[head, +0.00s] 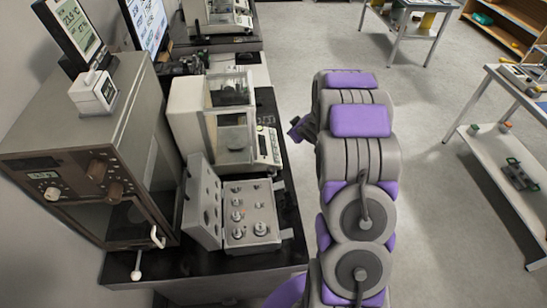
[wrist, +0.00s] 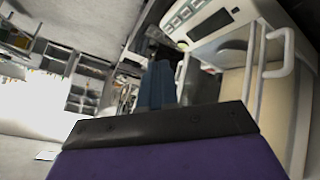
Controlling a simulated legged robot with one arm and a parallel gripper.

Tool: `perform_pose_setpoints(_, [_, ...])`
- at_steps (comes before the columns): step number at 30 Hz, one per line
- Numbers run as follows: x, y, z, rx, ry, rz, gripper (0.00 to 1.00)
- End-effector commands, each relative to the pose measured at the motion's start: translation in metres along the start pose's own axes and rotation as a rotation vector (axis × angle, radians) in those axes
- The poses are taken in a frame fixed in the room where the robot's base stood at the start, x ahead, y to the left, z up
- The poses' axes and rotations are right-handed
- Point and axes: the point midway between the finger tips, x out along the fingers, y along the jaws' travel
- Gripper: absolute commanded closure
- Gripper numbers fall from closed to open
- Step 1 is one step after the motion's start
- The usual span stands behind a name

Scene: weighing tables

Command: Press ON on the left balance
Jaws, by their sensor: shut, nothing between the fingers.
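A cream balance (head: 190,116) with a glass weighing chamber stands mid-table in the head view. Its keypad panel (head: 268,147) is on its right side, facing my arm. In the wrist view a white balance panel (wrist: 200,22) with a display and a row of keys is at the top; I cannot read which key is ON. My gripper (head: 297,128) is small and partly hidden by my arm, right of the balance and apart from it. In the wrist view its blue fingers (wrist: 157,84) are together and empty, below and left of the panel.
An open grey weight box (head: 252,212) sits in front of the balance. A large brown-fronted instrument (head: 72,172) stands at left with a small white device (head: 93,92) on top. Another balance (head: 218,18) is behind. The floor (head: 430,190) right of my arm is clear.

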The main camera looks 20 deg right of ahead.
Motion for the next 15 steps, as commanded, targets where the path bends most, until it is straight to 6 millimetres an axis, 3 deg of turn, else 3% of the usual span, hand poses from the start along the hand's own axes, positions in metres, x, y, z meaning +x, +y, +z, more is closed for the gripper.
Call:
perform_pose_setpoints(3, [0.029,-0.009,0.012,-0.007,0.088,-0.062,1.0])
perform_pose_setpoints(6, [0.043,-0.022,0.012,-0.019,0.154,-0.101,1.0])
perform_pose_setpoints(15, [0.054,-0.046,0.007,-0.034,0.238,-0.146,1.0])
